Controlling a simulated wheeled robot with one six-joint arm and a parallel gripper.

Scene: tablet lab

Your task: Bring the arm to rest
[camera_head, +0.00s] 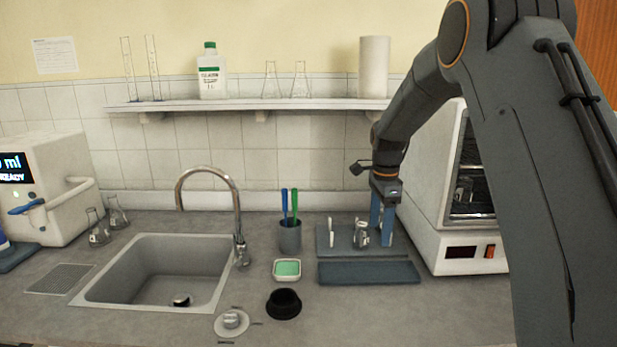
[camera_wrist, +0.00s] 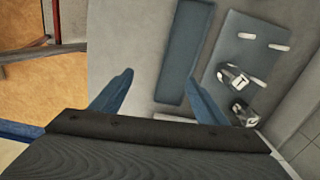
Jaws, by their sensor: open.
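My arm (camera_head: 420,90) reaches in from the right and bends down over the worktop. My gripper (camera_head: 382,238) points down at the right part of a blue-grey pegged rack (camera_head: 325,240), close to a small glass vessel (camera_head: 361,236). In the wrist view my gripper (camera_wrist: 160,82) has its two blue fingers wide apart with nothing between them. That view also shows the rack (camera_wrist: 238,53) with white pegs, and two dark-and-white vessels beside the right finger. Whether the fingers touch the rack I cannot tell.
A flat blue-grey tray (camera_head: 368,272) lies in front of the rack. A white oven-like device (camera_head: 470,262) stands close on the right. A pen cup (camera_head: 290,238), sink (camera_head: 165,275) and tap (camera_head: 238,200) are to the left. A shelf (camera_head: 250,105) with glassware runs above.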

